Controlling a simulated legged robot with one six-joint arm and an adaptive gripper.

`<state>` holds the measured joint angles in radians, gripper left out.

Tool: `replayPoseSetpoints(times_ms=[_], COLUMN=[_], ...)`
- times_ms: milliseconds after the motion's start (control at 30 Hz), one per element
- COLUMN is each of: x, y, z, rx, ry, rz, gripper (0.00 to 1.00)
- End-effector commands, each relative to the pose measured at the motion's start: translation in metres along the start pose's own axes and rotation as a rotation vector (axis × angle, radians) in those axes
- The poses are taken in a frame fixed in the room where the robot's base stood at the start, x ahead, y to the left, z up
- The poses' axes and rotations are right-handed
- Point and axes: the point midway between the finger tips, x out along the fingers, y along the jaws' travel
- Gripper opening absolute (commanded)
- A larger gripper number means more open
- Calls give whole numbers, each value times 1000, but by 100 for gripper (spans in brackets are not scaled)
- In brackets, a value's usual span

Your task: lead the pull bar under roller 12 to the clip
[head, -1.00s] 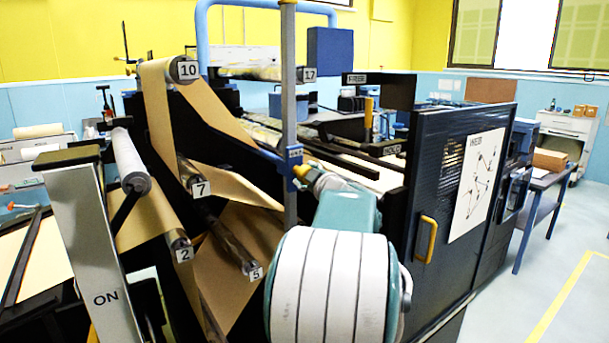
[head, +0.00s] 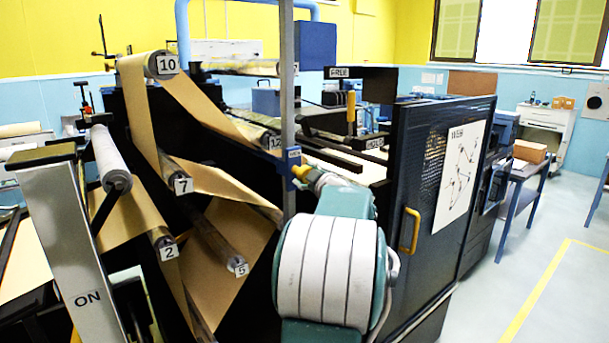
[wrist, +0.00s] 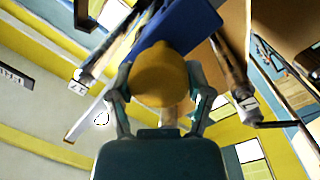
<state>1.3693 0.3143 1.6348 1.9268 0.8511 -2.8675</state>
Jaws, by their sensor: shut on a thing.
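My gripper (wrist: 160,82) is shut on a yellow rounded grip (wrist: 160,80), with a blue block (wrist: 180,25) just beyond it. In the head view the yellow grip (head: 310,174) is beside a small blue block (head: 291,160) on a grey upright bar (head: 288,90). I take this to be the pull bar, but cannot tell how its parts join. My wrist hides most of my gripper there. I cannot make out the clip.
Kraft paper (head: 139,110) runs over roller 10 (head: 166,64) and past rollers 7 (head: 182,185), 2 (head: 168,248) and 5 (head: 238,266). A yellow-handled lever (head: 351,108) stands between FREE and HOLD labels. A dark door (head: 410,160) is close on the right. Open floor lies farther right.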

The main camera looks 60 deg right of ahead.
Motion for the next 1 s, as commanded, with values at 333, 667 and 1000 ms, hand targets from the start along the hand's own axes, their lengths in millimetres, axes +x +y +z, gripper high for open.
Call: replayPoseSetpoints(times_ms=[333, 667, 1000], x=[4, 9, 13], y=[31, 64, 90], z=[28, 57, 80], rx=[0, 0, 0], ry=[-3, -2, 0], rz=[3, 2, 0], gripper=[4, 4, 4])
